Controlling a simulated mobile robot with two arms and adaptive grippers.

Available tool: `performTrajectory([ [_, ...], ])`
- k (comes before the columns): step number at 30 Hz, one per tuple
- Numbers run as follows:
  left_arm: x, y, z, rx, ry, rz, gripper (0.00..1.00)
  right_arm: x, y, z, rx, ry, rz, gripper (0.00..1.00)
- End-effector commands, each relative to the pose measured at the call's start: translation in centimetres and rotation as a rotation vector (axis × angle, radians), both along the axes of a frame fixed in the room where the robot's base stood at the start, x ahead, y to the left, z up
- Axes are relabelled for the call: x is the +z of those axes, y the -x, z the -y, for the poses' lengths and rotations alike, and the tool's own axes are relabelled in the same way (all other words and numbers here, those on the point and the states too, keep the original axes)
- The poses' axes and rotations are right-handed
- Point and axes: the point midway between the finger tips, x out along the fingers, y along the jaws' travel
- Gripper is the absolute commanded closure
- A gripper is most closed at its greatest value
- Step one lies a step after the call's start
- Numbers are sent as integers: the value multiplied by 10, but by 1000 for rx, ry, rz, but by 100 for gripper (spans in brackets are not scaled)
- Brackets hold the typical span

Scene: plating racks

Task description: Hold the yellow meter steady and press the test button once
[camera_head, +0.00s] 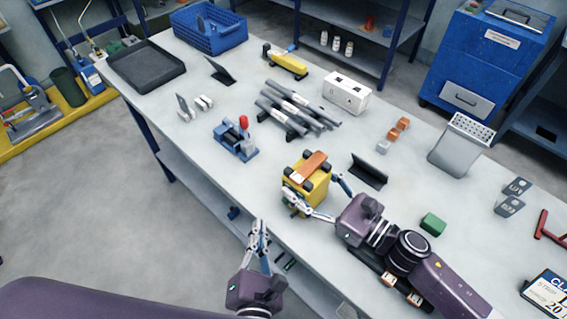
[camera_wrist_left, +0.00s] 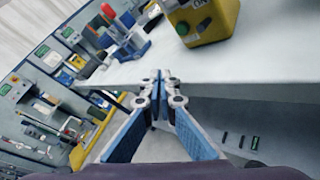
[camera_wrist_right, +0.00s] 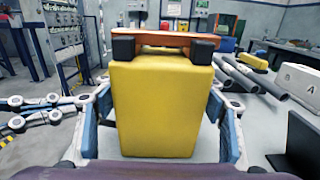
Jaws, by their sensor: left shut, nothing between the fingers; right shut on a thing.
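The yellow meter (camera_head: 302,194) stands upright near the front edge of the table, with an orange handle bar (camera_head: 312,165) and black corners on top. My right gripper (camera_head: 319,200) is shut on it, one finger on each side; its yellow body also fills the middle of the right wrist view (camera_wrist_right: 155,105). My left gripper (camera_head: 260,226) is shut and empty in front of the table edge, below and left of the meter. Its fingertips (camera_wrist_left: 160,76) touch each other, apart from the meter.
A blue clamp with a red knob (camera_head: 238,142) stands left of the meter. Grey pipes (camera_head: 298,108) lie on a rack behind it. A black stand (camera_head: 369,171) and a green block (camera_head: 433,223) are to the right. The table between clamp and meter is bare.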

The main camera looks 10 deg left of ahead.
Motion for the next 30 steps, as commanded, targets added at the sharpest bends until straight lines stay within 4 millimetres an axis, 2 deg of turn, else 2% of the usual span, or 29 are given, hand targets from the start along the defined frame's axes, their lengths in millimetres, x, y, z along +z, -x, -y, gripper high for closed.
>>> performTrajectory([
  [3,-24,7,-9,-63,67,-69,100,0,0,0,0,-1,0,73],
  [6,-37,15,-13,-127,154,-111,100,0,0,0,0,-1,0,73],
  [10,-40,28,-16,-212,279,-135,100,0,0,0,0,-1,-1,73],
  [14,-28,43,-19,-297,400,-126,100,0,0,0,0,-1,-1,73],
  [24,24,72,-28,-464,592,-42,100,0,0,0,0,-1,-1,73],
  [30,34,77,-29,-490,616,-25,100,0,0,0,0,-1,1,73],
])
